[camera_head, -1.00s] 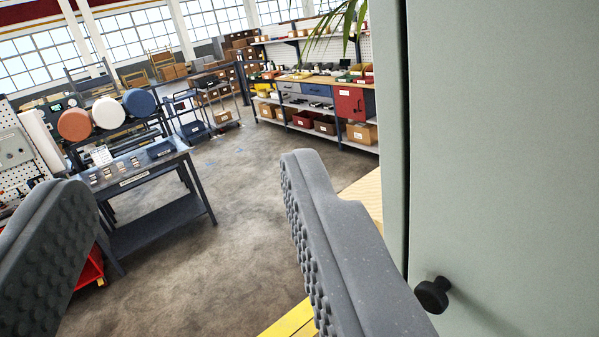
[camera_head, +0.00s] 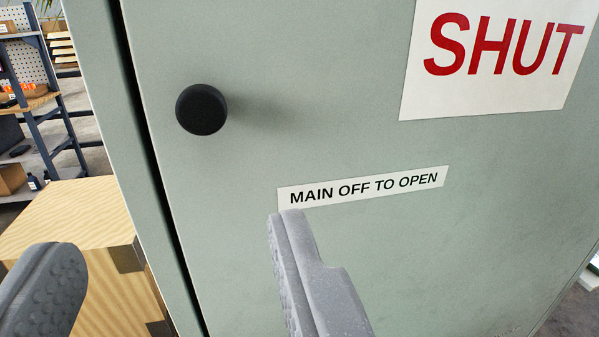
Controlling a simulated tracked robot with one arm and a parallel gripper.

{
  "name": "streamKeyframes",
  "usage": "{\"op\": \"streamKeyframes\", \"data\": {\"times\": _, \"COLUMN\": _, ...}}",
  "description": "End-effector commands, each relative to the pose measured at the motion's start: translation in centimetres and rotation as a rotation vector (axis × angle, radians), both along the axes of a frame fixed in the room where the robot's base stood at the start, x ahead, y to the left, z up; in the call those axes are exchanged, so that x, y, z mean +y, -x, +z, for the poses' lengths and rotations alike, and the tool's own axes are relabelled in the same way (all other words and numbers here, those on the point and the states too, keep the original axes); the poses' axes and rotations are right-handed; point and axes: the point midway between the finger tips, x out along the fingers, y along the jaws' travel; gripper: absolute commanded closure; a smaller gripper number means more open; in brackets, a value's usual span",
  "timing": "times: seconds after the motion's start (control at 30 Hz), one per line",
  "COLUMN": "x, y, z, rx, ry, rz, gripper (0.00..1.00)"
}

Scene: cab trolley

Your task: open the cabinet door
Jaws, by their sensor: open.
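The cabinet door (camera_head: 350,140) is a grey-green panel that fills most of the view, and it looks closed, with a dark narrow gap along its left edge. A round black knob (camera_head: 201,109) sticks out near that left edge. My gripper (camera_head: 165,235) is open and empty. Its two grey padded fingers are spread wide, and their tips appear below the knob, one to its left and one to its right. The right finger covers part of the door below a label. I cannot tell whether it touches the door.
A white "MAIN OFF TO OPEN" label (camera_head: 364,188) and a "SHUT" sign (camera_head: 497,55) are on the door. A wooden box (camera_head: 75,222) stands to the left of the cabinet. Shelving (camera_head: 40,100) stands farther back at left.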

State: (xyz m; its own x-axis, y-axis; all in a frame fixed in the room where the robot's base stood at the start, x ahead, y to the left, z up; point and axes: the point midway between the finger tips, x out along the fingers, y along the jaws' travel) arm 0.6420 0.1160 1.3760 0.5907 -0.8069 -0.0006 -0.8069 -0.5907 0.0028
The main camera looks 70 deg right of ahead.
Motion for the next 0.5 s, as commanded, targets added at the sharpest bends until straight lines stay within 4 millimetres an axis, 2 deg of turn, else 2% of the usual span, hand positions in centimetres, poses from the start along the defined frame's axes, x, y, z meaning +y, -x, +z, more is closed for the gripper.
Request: {"op": "streamKeyframes", "data": {"times": 0.5, "x": -5.9, "y": -4.1, "z": 0.3, "rx": -0.003, "ry": 0.002, "rz": -0.006, "gripper": 0.48}}
